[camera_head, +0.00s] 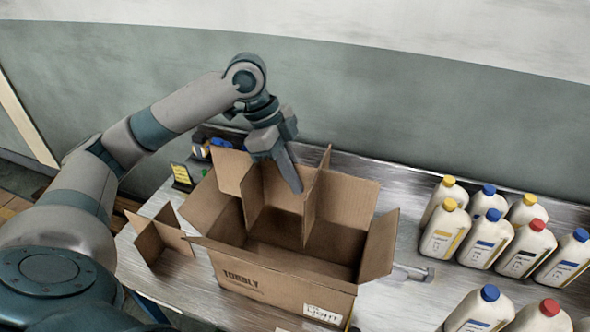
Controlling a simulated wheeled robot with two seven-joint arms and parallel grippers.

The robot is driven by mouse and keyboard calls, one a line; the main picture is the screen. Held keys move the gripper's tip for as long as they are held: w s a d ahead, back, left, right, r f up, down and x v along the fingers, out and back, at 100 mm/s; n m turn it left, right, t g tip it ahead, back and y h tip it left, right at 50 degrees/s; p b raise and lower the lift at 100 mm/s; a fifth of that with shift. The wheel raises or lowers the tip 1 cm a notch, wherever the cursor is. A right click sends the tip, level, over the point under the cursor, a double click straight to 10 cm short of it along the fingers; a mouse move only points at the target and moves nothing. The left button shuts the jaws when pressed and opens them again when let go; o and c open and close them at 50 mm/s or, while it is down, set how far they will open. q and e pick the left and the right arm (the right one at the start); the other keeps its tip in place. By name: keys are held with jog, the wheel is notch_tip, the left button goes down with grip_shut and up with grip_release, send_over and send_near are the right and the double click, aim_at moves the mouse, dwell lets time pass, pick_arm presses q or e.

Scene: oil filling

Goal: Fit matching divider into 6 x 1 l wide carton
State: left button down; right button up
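The open brown carton (270,282) stands on the metal table with its flaps spread outward. A cardboard divider (312,205) stands upright inside it, towards the back and left, with panel tops rising above the rim. A smaller crossed divider (160,240) stands on the table left of the carton. My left gripper (291,176) points down over the carton's back part, its fingers in front of the divider panels. The fingers overlap in this view, so I cannot tell whether they are open or shut on a panel. My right gripper is not seen.
Several white bottles (484,240) with yellow, blue and red caps stand right of the carton. More bottles (480,312) are at the lower right. A grey metal piece (408,273) lies right of the carton.

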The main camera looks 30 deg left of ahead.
pick_arm(q)
notch_tip(320, 180, down, 27)
jog(key=b, duration=0.6)
jog(key=shift+f, duration=0.15)
dwell(1.6)
jog(key=c, duration=1.9)
grip_release()
jog(key=shift+a, duration=0.1)
